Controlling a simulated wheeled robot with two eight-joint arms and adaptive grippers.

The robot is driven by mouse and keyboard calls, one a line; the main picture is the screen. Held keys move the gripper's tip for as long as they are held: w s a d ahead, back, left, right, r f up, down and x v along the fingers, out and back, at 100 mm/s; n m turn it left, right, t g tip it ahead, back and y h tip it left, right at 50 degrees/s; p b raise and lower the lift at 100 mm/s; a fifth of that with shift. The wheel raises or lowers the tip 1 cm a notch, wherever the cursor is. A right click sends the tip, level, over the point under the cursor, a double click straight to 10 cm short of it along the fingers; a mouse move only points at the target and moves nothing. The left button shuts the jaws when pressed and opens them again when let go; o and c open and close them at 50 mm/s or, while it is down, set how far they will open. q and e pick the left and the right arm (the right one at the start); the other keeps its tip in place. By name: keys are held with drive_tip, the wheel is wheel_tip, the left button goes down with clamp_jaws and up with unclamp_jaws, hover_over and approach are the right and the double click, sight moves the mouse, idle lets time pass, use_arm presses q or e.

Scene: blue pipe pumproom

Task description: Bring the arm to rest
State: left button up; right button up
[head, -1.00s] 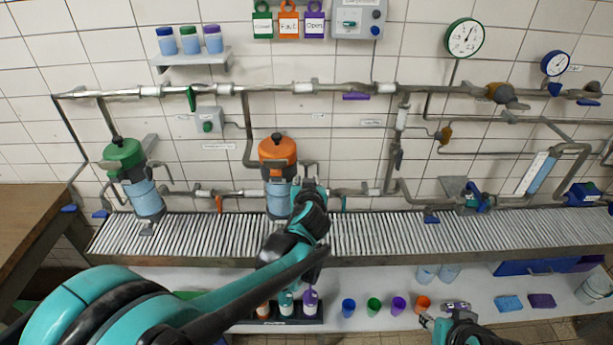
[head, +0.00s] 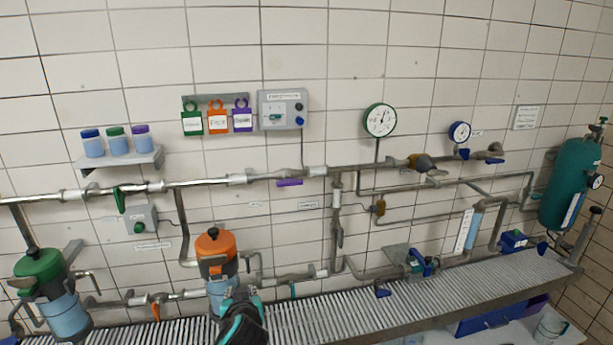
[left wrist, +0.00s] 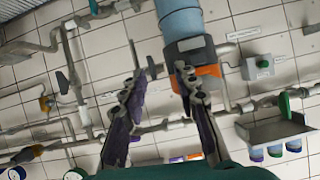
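My left gripper (head: 238,293) shows at the bottom of the head view, in front of the filter with the orange lid (head: 215,244). In the left wrist view my left gripper (left wrist: 160,70) has its two fingers spread apart with nothing between them. The orange-lidded filter (left wrist: 186,22) appears upside down beyond the fingers there. Whether the fingers are clear of it in depth is hard to tell. The rest of my left arm is mostly below the head picture. My right gripper is outside both views.
A slatted conveyor (head: 340,308) runs along the wall under the pipes. A green-lidded filter (head: 42,272) stands at left. A shelf (head: 125,160) holds three jars. Coloured tags (head: 217,118), a control box (head: 283,109) and a gauge (head: 380,120) are on the wall. A green tank (head: 572,182) stands at right.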

use_arm(q)
drive_tip(key=s+f+m+g+h+b, duration=0.1)
drive_tip(key=s+f, duration=0.3)
drive_tip(key=s, duration=0.3)
drive_tip(key=s+f+m+g+h+b, duration=0.1)
drive_tip(key=s+f+g+b, duration=0.1)
drive_tip(key=s+f, duration=0.2)
drive_tip(key=s+d+f+g+h+b, duration=0.1)
drive_tip(key=s+f, duration=0.3)
drive_tip(key=s, duration=0.7)
drive_tip(key=shift+m+g+h+b, duration=0.3)
drive_tip(key=shift+m+g+h, duration=0.1)
